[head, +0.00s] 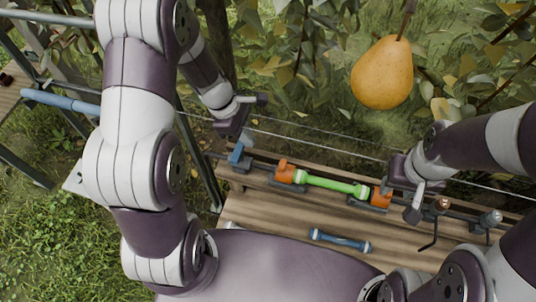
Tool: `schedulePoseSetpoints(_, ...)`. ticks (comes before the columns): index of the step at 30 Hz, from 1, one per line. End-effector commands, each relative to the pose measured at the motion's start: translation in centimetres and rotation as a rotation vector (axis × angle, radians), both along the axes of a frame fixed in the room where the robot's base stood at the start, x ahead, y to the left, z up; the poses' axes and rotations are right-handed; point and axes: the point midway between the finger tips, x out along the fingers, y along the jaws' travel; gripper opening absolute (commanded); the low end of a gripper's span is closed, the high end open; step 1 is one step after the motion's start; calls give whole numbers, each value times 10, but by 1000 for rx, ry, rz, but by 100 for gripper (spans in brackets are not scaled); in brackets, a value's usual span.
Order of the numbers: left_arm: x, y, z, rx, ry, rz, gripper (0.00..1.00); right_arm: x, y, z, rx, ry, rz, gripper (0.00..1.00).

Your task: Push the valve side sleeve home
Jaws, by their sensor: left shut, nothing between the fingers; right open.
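A bright green tube (330,183) lies along a dark rail on the wooden bench. It has a pale green collar at its left end (300,177) and another at its right end (362,190). The left collar meets an orange fitting (285,172); the right collar meets another orange fitting (380,197). I cannot tell which collar is the valve side sleeve, or whether either is fully seated. My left gripper (249,134) is shut and empty, above the rail's left end. My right gripper (415,205) is open beside the right orange fitting, with nothing visibly held.
A blue clamp-like part (237,155) sits at the rail's left end. A dark blue tube (340,240) lies loose on the bench (270,212). A copper-topped post (441,206) and a grey-topped post (491,219) stand at right. A pear (382,75) hangs behind; thin wires cross above the bench.

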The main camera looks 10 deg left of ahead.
Motion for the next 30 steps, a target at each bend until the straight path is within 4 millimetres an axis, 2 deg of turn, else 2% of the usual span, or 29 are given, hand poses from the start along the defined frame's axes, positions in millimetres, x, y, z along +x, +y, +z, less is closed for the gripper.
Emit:
schedulePoseSetpoints(1, -1, -4, -13, -1, 5, -1, 0, 0, 0, -5, 0, 0, 0, 43)
schedulePoseSetpoints(9, -2, -26, -66, 0, 4, -1, 0, 0, 0, -18, 0, 0, 0, 43)
schedulePoseSetpoints(12, -2, -44, -60, 1, 0, -3, 0, 0, 0, -12, 0, 0, 0, 43)
schedulePoseSetpoints(17, -2, -60, -60, 1, 0, -1, 0, 0, 0, -12, 0, 0, 0, 43)
schedulePoseSetpoints(30, -3, -65, -61, 1, 0, 1, 0, 0, 0, -12, 0, 0, 0, 43)
